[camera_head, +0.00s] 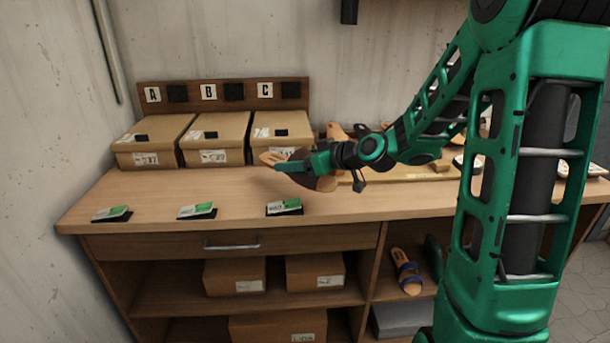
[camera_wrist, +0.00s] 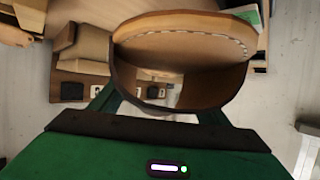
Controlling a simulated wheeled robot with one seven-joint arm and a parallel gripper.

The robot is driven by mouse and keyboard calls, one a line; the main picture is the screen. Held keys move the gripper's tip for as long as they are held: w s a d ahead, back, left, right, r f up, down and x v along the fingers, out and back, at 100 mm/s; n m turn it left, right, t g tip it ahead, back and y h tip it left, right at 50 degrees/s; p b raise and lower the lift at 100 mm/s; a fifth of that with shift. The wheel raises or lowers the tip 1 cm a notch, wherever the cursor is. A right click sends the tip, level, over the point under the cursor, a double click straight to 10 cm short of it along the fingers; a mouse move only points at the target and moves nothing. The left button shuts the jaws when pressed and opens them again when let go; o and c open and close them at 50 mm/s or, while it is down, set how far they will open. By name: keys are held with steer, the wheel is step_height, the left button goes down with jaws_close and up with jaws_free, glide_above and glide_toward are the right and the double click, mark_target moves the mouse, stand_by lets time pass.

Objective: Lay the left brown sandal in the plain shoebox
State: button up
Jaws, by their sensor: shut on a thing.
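My gripper (camera_head: 290,166) is shut on a brown sandal (camera_head: 326,183) and holds it above the bench, in front of the box under C. In the wrist view the sandal (camera_wrist: 185,45) fills the upper middle, with a tan, stitched sole and a dark brown strap band between my fingers (camera_wrist: 160,105). Whether it is a left or right sandal is not clear. Three brown cardboard shoeboxes stand at the back of the bench, under A (camera_head: 152,152), B (camera_head: 214,140) and C (camera_head: 281,134). They look closed, and I cannot tell which is the plain one.
Green-and-white cards on black holders lie along the bench's front edge, left (camera_head: 112,214), middle (camera_head: 197,210) and right (camera_head: 284,208). The bench (camera_head: 175,187) is clear between cards and boxes. More boxes (camera_head: 235,276) and a blue-strapped sandal (camera_head: 406,271) are on the shelves below.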

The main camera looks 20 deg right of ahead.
steer(key=w+d+f, duration=0.1)
steer(key=w, duration=0.1)
steer(key=w+d+f, duration=0.1)
steer(key=d+f, duration=0.1)
steer(key=shift+w+d, duration=0.25)
steer(key=shift+w, duration=0.15)
steer(key=shift+f, duration=2.1)
steer(key=o, duration=1.3)
steer(key=shift+o, duration=0.2)
